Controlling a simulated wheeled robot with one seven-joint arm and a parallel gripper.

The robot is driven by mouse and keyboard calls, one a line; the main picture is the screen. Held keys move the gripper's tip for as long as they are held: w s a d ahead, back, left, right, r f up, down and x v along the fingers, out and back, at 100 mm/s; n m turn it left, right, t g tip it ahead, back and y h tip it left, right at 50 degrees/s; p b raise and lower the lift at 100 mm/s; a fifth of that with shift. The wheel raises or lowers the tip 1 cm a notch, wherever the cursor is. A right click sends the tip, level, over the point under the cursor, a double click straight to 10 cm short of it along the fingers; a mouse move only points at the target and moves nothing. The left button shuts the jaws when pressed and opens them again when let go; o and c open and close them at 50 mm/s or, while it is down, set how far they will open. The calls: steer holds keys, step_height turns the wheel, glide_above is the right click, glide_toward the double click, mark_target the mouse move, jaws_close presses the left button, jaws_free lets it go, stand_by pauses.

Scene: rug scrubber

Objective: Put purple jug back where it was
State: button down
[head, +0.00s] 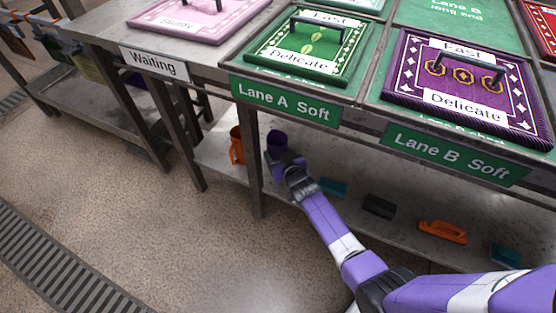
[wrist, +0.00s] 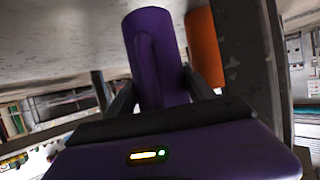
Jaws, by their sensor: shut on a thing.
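The purple jug (head: 277,142) is at the end of my arm, at the left part of the lower shelf under the Lane A table. In the wrist view the jug (wrist: 155,50) stands between the two dark fingers of my gripper (wrist: 157,92), which is shut on it. My gripper (head: 285,160) also shows in the head view, reaching in under the table edge. I cannot tell whether the jug's base touches the shelf (head: 215,152).
An orange jug (head: 237,146) stands just left of the purple jug, and also shows in the wrist view (wrist: 205,48). A table leg (head: 256,160) is close by. Brushes lie farther right, including an orange one (head: 442,231) and a dark one (head: 379,207). Rugs lie on top.

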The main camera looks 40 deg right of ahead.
mark_target(278, 158)
steer(key=shift+f+b, duration=1.15)
steer(key=shift+f, duration=0.4)
steer(key=shift+f, duration=0.15)
steer(key=shift+c, duration=1.8)
jaws_free()
steer(key=shift+f, duration=0.1)
